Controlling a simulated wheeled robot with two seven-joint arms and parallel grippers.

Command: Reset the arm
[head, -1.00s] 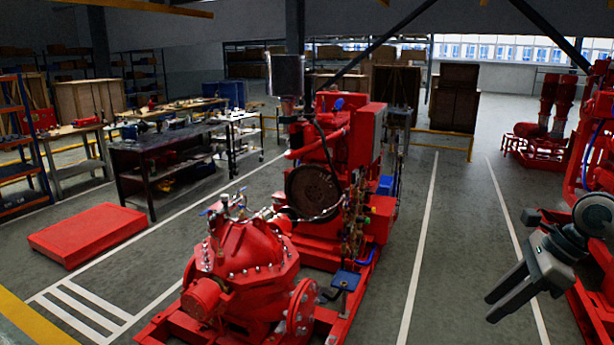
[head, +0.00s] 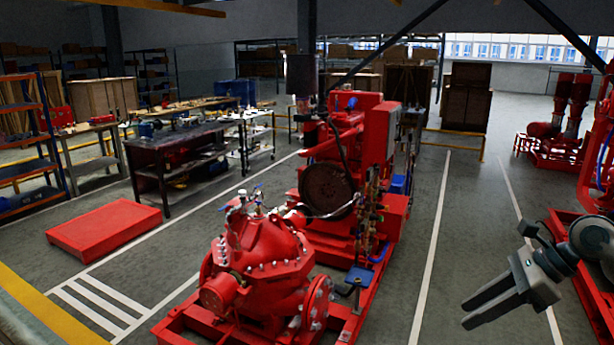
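My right gripper (head: 480,308) is at the lower right in the head view, at the end of my grey arm. Its two dark fingers point down and left, with a narrow gap showing between them and nothing held. It hangs in the air to the right of the red pumpset, apart from it. The pumpset has a red pump casing (head: 262,262) in front and a red diesel engine (head: 345,150) behind. My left gripper is not in the view.
A red platform (head: 105,228) lies on the floor at left, near dark workbenches (head: 170,160) and a shelf rack (head: 30,140). Another red machine (head: 600,150) stands at the right edge. Grey floor with white lines (head: 430,250) is clear between the machines.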

